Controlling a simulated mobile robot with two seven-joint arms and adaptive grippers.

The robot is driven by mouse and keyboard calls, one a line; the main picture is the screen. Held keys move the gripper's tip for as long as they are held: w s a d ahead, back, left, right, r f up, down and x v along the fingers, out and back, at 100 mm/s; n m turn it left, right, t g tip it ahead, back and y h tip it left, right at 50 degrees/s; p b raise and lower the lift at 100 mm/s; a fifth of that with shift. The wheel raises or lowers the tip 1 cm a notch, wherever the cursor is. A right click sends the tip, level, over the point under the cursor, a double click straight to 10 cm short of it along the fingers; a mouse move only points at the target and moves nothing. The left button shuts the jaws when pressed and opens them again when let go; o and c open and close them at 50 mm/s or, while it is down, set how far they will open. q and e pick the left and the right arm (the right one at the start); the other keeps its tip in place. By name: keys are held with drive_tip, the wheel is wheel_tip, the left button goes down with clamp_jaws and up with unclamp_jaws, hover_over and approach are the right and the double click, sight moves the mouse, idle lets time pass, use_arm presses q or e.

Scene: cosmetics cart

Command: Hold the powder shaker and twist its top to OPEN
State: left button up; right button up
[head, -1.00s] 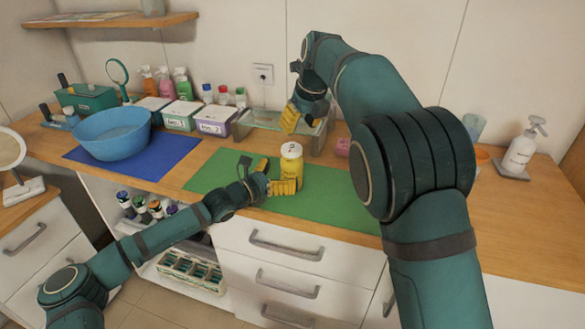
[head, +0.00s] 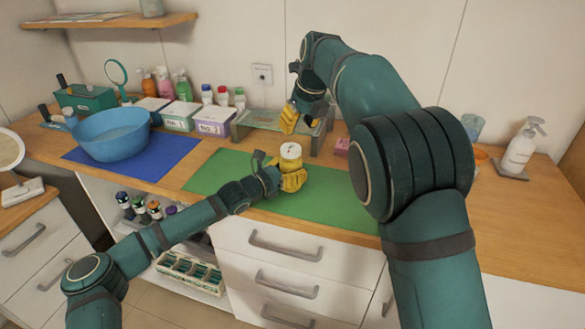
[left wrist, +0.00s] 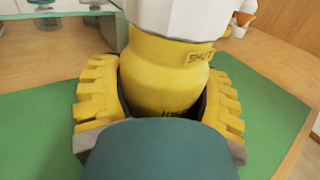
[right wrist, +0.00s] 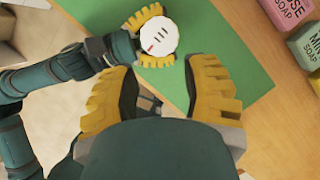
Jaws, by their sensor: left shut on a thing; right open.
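The powder shaker has a yellow body (left wrist: 160,75) and a white top (head: 290,151). In the left wrist view it stands upright between my left fingers, with the word SHUT on its shoulder below the top. My left gripper (head: 292,180) is shut around the yellow body, which it mostly hides in the head view. The right wrist view looks down on the white top (right wrist: 158,35), with dark marks and a small red mark near its left edge. My right gripper (right wrist: 160,90) is open and empty; in the head view it hangs (head: 290,118) above and behind the shaker.
A green mat (head: 335,195) lies under the shaker, mostly bare. A metal-and-glass stand (head: 262,122), a pink soap box (head: 342,146) and labelled bins (head: 215,121) stand behind. A blue bowl (head: 110,135) sits on a blue mat (head: 165,160) at the left.

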drive_tip(key=o, duration=0.8)
drive_tip(key=shift+f, duration=0.2)
drive_tip(key=n+t+y, duration=0.1)
drive_tip(key=t+y, duration=0.9)
approach(297, 153)
drive_tip(key=shift+t+h, duration=0.3)
drive_tip(key=x, duration=1.2)
drive_tip(key=shift+w+a+f, duration=0.1)
drive_tip(key=shift+w+a, duration=0.15)
drive_tip(key=shift+a, duration=0.15)
drive_tip(key=shift+c, duration=0.3)
drive_tip(key=c, duration=1.2)
